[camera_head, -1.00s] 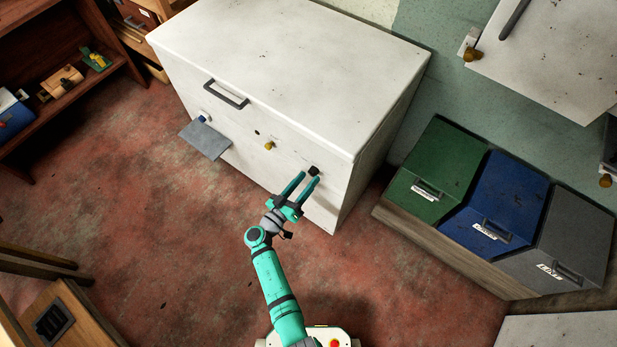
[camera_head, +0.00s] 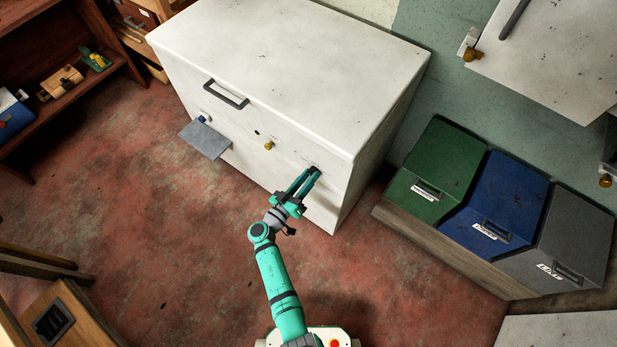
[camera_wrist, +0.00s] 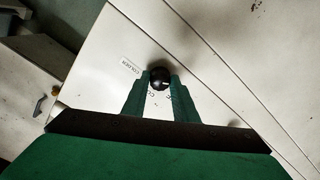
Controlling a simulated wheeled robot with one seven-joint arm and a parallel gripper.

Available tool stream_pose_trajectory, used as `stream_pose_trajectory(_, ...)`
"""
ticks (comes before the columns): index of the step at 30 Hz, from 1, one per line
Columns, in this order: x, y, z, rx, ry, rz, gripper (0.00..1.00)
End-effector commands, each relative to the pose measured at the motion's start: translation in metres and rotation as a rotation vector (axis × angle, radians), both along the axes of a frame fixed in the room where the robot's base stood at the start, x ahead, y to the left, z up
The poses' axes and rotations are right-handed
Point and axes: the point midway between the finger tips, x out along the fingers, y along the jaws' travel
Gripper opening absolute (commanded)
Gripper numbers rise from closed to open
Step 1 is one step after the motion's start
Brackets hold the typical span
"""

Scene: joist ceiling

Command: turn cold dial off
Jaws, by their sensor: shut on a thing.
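The cold dial is a small round black knob (camera_wrist: 159,78) with a light pointer mark, on the white front of a chest freezer (camera_head: 285,65). In the wrist view a label (camera_wrist: 129,68) that seems to read "COLDER" is beside it, and other small marks are partly hidden by the fingers. My gripper (camera_wrist: 160,84) has its two green fingers on either side of the knob, closed on it. In the head view my gripper (camera_head: 312,172) reaches the right part of the freezer front, and its fingertips mostly cover the dial.
A yellow knob (camera_head: 269,146) and a blue knob (camera_head: 202,119) sit further left on the freezer front, with a grey flap (camera_head: 206,139) sticking out below the blue one. Green (camera_head: 436,170), blue (camera_head: 497,205) and grey (camera_head: 562,235) bins stand to the right. The red floor in front is clear.

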Motion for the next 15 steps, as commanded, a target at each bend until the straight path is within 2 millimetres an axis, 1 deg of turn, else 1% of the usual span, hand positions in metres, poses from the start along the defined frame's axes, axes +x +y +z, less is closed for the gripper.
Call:
stream_pose_trajectory(8,-0.0006,-0.0002,0.0003,-0.117,0.084,-0.002,0.04)
stream_pose_trajectory(15,-0.0007,-0.0003,0.0004,-0.291,0.21,-0.002,0.04)
